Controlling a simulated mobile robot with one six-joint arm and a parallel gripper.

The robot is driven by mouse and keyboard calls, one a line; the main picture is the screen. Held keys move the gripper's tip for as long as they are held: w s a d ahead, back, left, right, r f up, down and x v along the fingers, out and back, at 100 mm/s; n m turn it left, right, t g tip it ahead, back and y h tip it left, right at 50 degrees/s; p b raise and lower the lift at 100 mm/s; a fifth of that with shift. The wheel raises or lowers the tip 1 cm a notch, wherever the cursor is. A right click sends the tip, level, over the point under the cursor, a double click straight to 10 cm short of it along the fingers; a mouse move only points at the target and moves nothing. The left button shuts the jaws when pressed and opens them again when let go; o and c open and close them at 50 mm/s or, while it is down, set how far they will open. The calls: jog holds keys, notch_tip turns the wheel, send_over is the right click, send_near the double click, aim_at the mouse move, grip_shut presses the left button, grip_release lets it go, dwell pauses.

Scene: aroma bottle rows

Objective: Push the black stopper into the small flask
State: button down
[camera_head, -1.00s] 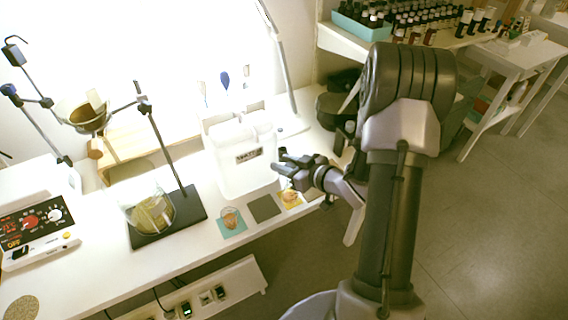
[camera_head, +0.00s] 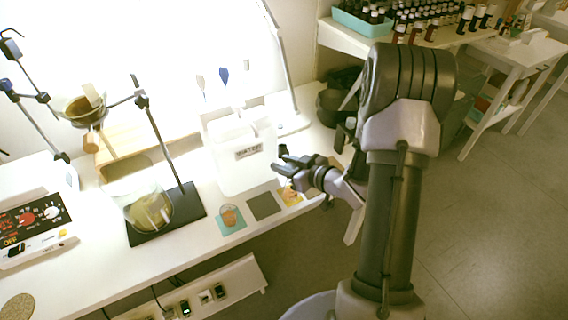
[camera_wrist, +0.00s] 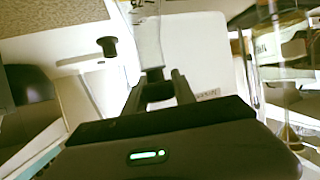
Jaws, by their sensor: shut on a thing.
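My gripper (camera_head: 283,165) is over the bench in front of the white container, at the end of my arm. In the wrist view its two fingers (camera_wrist: 158,82) are shut on a small dark thing, which I take to be the black stopper (camera_wrist: 154,76); the fingers hide most of it. A small glass vessel with orange liquid (camera_head: 229,215) stands on a teal square, to the lower left of my gripper. A yellowish thing (camera_head: 291,196) shows on another square just below the gripper. Which of these is the small flask I cannot tell.
A white container with a label (camera_head: 248,170) stands close behind my gripper. A dark grey square (camera_head: 265,206) lies bare between the other two. A beaker (camera_head: 149,208) stands on a dark stand base (camera_head: 190,204) at left. The bench's front edge is near.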

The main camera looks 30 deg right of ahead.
jog(key=shift+f+b, duration=0.55)
jog(key=shift+f, duration=0.15)
jog(key=c, duration=0.9)
grip_release()
jog(key=shift+c, duration=0.2)
jog(key=p+v, duration=0.6)
jog(key=v, duration=1.1)
jog(key=shift+s+p, duration=0.2)
jog(key=shift+p, duration=0.15)
jog(key=shift+d+r, duration=0.1)
jog(key=shift+r, duration=0.05)
